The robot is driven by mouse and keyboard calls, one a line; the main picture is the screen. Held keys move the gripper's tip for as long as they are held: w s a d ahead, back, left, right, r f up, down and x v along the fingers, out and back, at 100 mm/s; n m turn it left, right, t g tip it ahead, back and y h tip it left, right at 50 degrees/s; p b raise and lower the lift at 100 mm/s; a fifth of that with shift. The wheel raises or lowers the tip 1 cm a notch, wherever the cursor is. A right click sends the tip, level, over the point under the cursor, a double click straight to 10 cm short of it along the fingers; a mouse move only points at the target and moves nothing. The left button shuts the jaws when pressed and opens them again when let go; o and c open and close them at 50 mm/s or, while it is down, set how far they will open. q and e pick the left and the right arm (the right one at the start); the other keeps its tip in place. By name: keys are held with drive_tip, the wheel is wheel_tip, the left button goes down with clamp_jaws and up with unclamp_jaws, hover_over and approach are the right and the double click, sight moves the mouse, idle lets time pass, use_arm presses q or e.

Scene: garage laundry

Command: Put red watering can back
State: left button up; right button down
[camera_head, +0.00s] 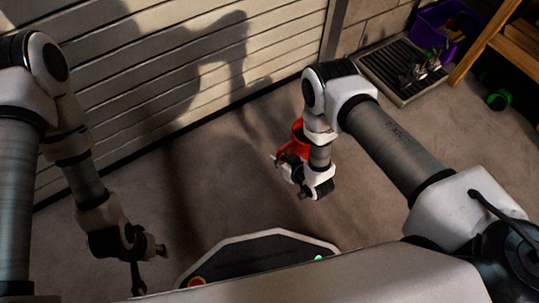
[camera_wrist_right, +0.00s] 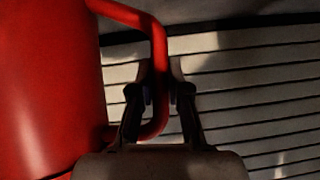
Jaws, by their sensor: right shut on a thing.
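The red watering can (camera_head: 297,131) is partly hidden behind my right wrist in the head view. In the right wrist view its red body (camera_wrist_right: 48,85) fills the left side, with its handle loop to the right. My right gripper (camera_wrist_right: 161,88) is shut on the handle, with one finger on each side of it. In the head view the right gripper (camera_head: 284,172) is beside the can, over the floor. My left gripper (camera_head: 145,270) hangs at the lower left, far from the can, with nothing visible in it. Its finger opening is too dark and small to judge.
A pale slatted garage door (camera_head: 150,70) runs along the left and back. A dark grated tray (camera_head: 386,72) with small items lies at the upper right. Beyond it are a purple crate (camera_head: 427,22) and a wooden shelf (camera_head: 515,47). A green object (camera_head: 499,100) lies at right. The middle floor is clear.

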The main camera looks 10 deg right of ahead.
use_arm(q)
wheel_tip(320, 180, down, 5)
drive_tip(key=b, duration=0.4)
drive_tip(key=shift+f, duration=0.2)
use_arm(e)
drive_tip(key=x, duration=0.7)
drive_tip(key=shift+w+a, duration=0.15)
drive_tip(key=shift+a, duration=0.25)
drive_tip(key=shift+f, duration=0.15)
drive_tip(key=shift+f+b, duration=0.15)
drive_tip(key=shift+b, duration=0.15)
drive_tip(key=c, duration=1.1)
unclamp_jaws()
drive_tip(key=shift+c, duration=0.2)
